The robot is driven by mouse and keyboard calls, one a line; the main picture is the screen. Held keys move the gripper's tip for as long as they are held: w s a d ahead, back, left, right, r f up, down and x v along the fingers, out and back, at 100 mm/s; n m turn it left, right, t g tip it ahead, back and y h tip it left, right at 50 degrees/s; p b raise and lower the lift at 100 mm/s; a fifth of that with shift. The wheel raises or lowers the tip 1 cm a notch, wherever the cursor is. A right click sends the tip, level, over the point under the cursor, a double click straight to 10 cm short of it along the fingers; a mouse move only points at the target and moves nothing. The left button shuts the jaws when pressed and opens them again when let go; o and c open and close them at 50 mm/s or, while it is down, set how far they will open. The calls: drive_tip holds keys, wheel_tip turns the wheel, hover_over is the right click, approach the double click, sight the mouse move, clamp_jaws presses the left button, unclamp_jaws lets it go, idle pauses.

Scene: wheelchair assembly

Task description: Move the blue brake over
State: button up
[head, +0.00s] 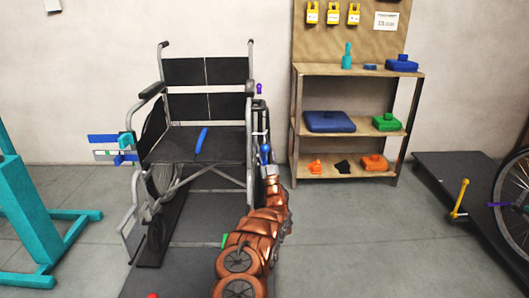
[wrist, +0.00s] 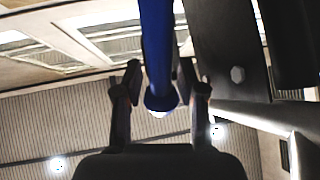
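The blue brake lever (wrist: 158,60) runs down between the two fingers of my gripper (wrist: 159,78) in the wrist view, its rounded end toward the palm. The fingertips lie close on both sides of it, but I cannot tell whether they touch it. In the head view the lever's blue end (head: 265,149) shows at the right side of the wheelchair (head: 205,105), just above my gripper (head: 267,166), which is small and partly hidden there. Another blue bar (head: 201,141) lies slanted on the black seat.
A shelf (head: 350,126) with blue, green and orange items stands behind at the right. A teal stand (head: 25,215) is at the left. A dark platform (head: 450,180) with a yellow lever (head: 460,200) and a wheel is at far right. Floor between shelf and platform is clear.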

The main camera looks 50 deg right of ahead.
drive_tip(key=shift+f, duration=0.3)
drive_tip(key=shift+s+a+f, duration=0.1)
drive_tip(key=shift+f, duration=0.1)
drive_tip(key=v, duration=1.1)
drive_tip(key=shift+s, duration=0.2)
drive_tip(key=shift+a, duration=0.1)
